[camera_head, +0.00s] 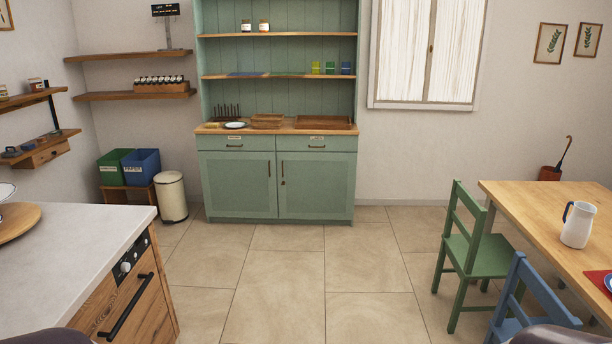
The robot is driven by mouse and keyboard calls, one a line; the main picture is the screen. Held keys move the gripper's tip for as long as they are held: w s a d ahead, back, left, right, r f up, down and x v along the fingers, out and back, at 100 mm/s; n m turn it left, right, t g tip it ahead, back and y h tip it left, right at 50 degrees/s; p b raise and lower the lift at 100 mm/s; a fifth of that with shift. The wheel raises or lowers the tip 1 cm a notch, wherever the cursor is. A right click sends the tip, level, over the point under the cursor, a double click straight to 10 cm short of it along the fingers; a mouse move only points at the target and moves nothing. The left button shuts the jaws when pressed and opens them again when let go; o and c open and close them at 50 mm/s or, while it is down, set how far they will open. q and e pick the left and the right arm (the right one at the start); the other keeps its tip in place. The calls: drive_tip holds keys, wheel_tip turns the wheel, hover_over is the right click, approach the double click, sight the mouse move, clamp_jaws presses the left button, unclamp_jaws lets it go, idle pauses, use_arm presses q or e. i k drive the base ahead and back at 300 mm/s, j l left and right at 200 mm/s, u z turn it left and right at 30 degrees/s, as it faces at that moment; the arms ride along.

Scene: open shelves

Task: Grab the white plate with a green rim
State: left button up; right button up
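A small white plate (235,125) lies on the wooden top of the green cabinet (278,184), towards its left side. Its rim looks dark, but it is too small to tell the rim's colour surely. A plate on the right table (608,283) is mostly out of frame. Neither gripper shows; only dark rounded parts, likely mine, are at the bottom corners.
A counter with an oven (126,268) stands at the left. A wooden table (540,212) with a white jug (577,226), a green chair (478,250) and a blue chair (528,296) are at the right. A bin (172,197) stands left of the cabinet. The tiled floor between is clear.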

sight(231, 124)
drive_tip(key=i+l, duration=0.1)
drive_tip(key=i, duration=3.55)
drive_tip(key=i+u, duration=0.2)
drive_tip(key=i, duration=0.3)
drive_tip(key=i+l+u, duration=0.2)
drive_tip(key=i, duration=0.3)
drive_tip(key=i+j, duration=0.05)
drive_tip(key=j, duration=0.05)
